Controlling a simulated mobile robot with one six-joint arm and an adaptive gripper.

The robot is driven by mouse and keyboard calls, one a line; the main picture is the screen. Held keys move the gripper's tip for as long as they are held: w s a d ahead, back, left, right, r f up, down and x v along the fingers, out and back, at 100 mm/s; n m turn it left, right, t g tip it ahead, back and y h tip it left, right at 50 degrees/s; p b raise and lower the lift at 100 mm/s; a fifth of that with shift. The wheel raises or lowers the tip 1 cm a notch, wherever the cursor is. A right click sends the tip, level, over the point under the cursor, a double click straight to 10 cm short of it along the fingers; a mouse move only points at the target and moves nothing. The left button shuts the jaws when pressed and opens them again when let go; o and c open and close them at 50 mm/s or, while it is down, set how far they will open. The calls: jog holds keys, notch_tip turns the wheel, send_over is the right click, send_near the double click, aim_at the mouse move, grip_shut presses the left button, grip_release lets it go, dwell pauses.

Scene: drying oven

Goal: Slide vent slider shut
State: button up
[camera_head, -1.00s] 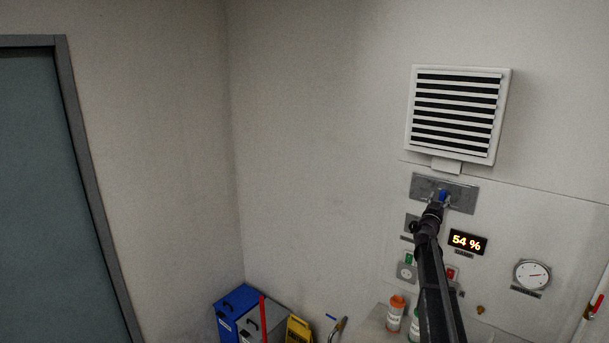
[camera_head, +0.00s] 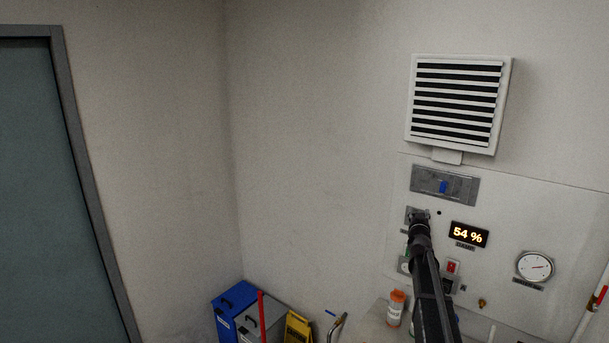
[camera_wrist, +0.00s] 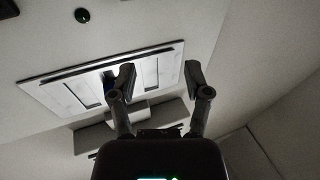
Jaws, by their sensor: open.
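The vent slider's blue knob (camera_head: 443,187) stands near the middle of a grey slotted plate (camera_head: 465,189) on the wall, under the white louvred vent (camera_head: 409,118). The vent's dark gaps show between its slats. The amber display (camera_head: 468,235) reads 54 %. My gripper (camera_head: 418,214) is below and left of the knob, apart from it in the head view. In the wrist view my gripper (camera_wrist: 159,75) is open with nothing between its fingers. The slotted plate (camera_wrist: 62,97) lies behind them, and the left finger partly covers its middle.
A round gauge (camera_head: 534,267) and a red switch (camera_head: 452,267) are on the panel right of my arm. An orange-capped bottle (camera_head: 396,308) stands below. Blue and grey bins and a yellow sign (camera_head: 298,330) are in the corner. The wall left of the panel is clear.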

jog(key=s+a+f+n+g+y+b, duration=0.2)
jog(key=s+a+f+g+y+b, duration=0.15)
jog(key=s+a+f, duration=0.6)
jog(key=s+a+f+n+g+y+b, duration=0.25)
jog(key=s+a+f+g+y, duration=0.35)
jog(key=a+f, duration=0.5)
jog(key=s+a+f+g+h+b, duration=0.1)
jog(key=s+f+g+b, duration=0.1)
jog(key=s, duration=0.7)
jog(key=s+a+f+m+g+h+b, duration=0.1)
jog(key=s+a+f+g+b, duration=0.1)
jog(key=s+f, duration=0.5)
jog(key=s+a+f+g+h+b, duration=0.1)
jog(key=s+f+g+b, duration=0.2)
jog(key=s, duration=1)
notch_tip(320, 180, down, 2)
jog(key=shift+s+a+f+g, duration=0.2)
jog(key=shift+f+g, duration=0.05)
jog(key=shift+g, duration=0.7)
jog(key=shift+h, duration=0.25)
